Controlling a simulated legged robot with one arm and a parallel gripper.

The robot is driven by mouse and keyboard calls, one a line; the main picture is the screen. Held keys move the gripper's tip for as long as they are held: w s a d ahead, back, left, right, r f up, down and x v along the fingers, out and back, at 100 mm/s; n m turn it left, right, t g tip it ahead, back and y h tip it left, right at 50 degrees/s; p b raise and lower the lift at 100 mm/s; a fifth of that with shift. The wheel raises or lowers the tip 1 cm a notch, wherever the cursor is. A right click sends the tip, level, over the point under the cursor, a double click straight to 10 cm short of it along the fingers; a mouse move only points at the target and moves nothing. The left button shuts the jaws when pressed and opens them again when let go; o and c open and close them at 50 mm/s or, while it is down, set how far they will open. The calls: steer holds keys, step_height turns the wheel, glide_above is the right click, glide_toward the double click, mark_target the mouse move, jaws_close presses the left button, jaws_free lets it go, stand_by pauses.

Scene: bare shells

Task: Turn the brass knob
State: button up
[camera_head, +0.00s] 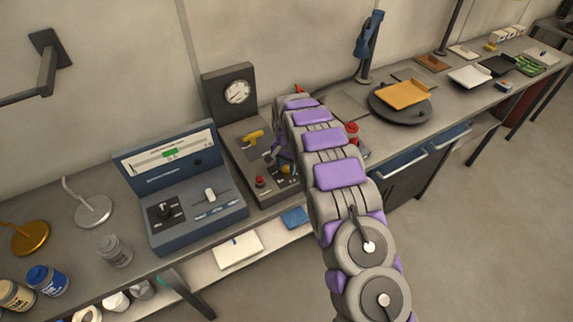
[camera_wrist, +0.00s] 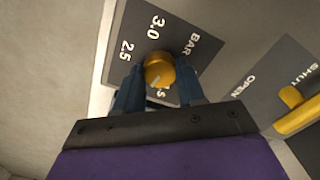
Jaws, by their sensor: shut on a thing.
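The brass knob (camera_wrist: 158,70) is round and sits on a dark dial plate (camera_wrist: 130,22) marked 3.0, 2.5 and BAR in the wrist view. My gripper (camera_wrist: 158,88) has its two blue fingers on either side of the knob, shut on it. Part of the dial's lettering is hidden behind the knob and fingers. In the head view the brass knob (camera_head: 286,169) shows small at the front of the grey panel with a pressure gauge (camera_head: 237,92). My purple and grey arm hides the panel's right part.
A yellow lever (camera_wrist: 298,118) stands beside the dial, near OPEN and SHUT labels; it also shows in the head view (camera_head: 254,136). A red button (camera_head: 260,182) is left of the knob. A blue instrument box (camera_head: 168,222) stands left, and a red-topped item (camera_head: 352,129) right.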

mark_target(285, 168)
steer(key=shift+a+r+m+p, duration=0.1)
steer(key=shift+m+p, duration=0.2)
steer(key=shift+m, duration=1.6)
steer(key=o, duration=1)
steer(key=shift+a, duration=0.1)
steer(key=shift+o, duration=0.2)
steer(key=shift+r, duration=0.25)
step_height(285, 168, up, 16)
steer(key=p, duration=0.1)
steer(key=shift+r, duration=0.25)
